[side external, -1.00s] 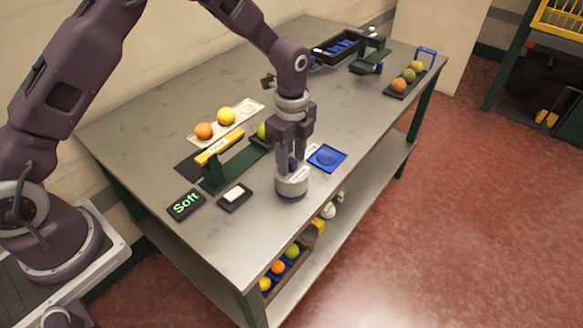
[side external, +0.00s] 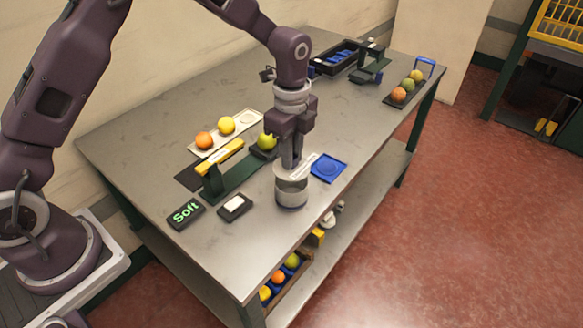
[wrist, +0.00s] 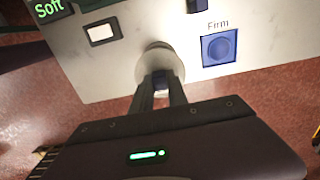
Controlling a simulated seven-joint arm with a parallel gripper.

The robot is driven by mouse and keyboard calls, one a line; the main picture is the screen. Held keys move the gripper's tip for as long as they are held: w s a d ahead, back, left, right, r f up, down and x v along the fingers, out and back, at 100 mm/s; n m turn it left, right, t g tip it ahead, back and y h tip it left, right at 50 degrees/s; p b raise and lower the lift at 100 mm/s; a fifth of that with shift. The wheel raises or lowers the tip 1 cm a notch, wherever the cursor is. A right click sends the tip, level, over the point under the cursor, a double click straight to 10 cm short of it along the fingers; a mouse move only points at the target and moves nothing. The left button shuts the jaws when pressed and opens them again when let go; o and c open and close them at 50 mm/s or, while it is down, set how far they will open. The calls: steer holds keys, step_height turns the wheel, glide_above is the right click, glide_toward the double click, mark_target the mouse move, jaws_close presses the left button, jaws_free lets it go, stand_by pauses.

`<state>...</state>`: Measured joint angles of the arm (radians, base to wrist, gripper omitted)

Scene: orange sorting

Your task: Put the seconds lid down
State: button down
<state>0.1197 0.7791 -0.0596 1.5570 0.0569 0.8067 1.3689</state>
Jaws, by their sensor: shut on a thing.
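I cannot tell whether the lid rests fully on the pot or is slightly raised. Any lettering on it is unreadable.
A blue square tray (side external: 341,161), labelled Firm in the wrist view, lies right of the pot. A green and yellow stand (side external: 222,152), a Soft display (side external: 185,213) and a white-topped pad (side external: 235,207) lie left. Fruit sits on a pale tray (side external: 215,152) behind.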

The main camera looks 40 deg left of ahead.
step_height(320, 180, up, 6)
steer(key=shift+r, duration=0.1)
step_height(320, 180, up, 4)
steer(key=s+a, duration=0.5)
steer(key=a, duration=0.8)
steer(key=s+a, duration=0.4)
steer(key=a, duration=0.8)
steer(key=f, duration=2)
steer(key=shift+s+a+f, duration=0.25)
steer(key=shift+s+f, duration=0.1)
steer(key=shift+s, duration=0.05)
steer(key=shift+f, duration=0.1)
steer(key=c, duration=1.3)
jaws_free()
